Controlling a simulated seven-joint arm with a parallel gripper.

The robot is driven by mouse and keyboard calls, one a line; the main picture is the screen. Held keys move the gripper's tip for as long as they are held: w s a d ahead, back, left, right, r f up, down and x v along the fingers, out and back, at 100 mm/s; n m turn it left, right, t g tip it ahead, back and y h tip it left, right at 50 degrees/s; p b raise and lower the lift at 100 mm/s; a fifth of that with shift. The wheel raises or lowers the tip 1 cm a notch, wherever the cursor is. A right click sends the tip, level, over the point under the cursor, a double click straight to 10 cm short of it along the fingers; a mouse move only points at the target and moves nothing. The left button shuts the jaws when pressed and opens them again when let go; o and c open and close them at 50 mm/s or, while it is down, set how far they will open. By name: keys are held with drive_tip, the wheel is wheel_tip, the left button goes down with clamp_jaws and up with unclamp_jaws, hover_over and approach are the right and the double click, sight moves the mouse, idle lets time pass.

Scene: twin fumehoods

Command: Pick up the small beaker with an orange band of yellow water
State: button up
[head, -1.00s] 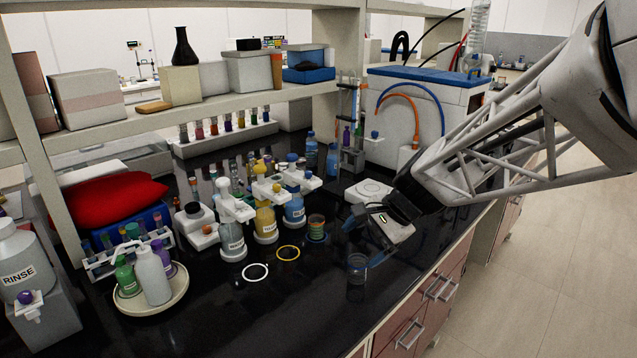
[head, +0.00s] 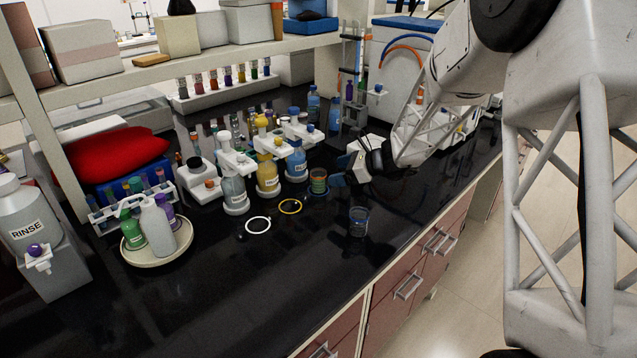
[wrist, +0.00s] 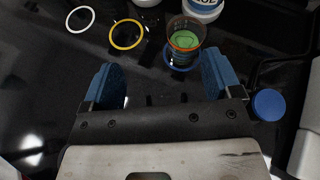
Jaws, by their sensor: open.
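The small beaker with an orange band (head: 318,181) stands on the black bench, in front of the blue-labelled bottle. In the wrist view the beaker (wrist: 184,38) shows an orange band near its top and contents that look green; a blue edge shows at its foot. My gripper (head: 345,172) is low over the bench just right of this beaker. In the wrist view my open gripper (wrist: 160,62) has its two blue fingers wide apart with nothing between them. The beaker is ahead of the fingertips, nearer the right finger, and appears apart from it.
A second clear beaker (head: 358,221) stands nearer the bench's front edge. A white ring (head: 258,226) and a yellow ring (head: 290,206) lie flat left of the banded beaker. Labelled bottles (head: 267,176) stand behind. A blue round cap (wrist: 270,104) shows right of my fingers.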

sight(312, 174)
drive_tip(key=shift+w+d+f+m+t+y, duration=0.15)
drive_tip(key=shift+w+f+m, duration=0.25)
drive_tip(key=shift+w+f, duration=0.3)
drive_tip(key=shift+w+a+f+m+t+y, duration=0.15)
drive_tip(key=shift+w+f+m, duration=0.3)
drive_tip(key=shift+w, duration=0.45)
drive_tip(key=shift+x, duration=1.2)
drive_tip(key=shift+f, duration=0.1)
drive_tip(key=shift+x, duration=2.6)
drive_tip(key=shift+w, duration=0.15)
drive_tip(key=c, duration=1.1)
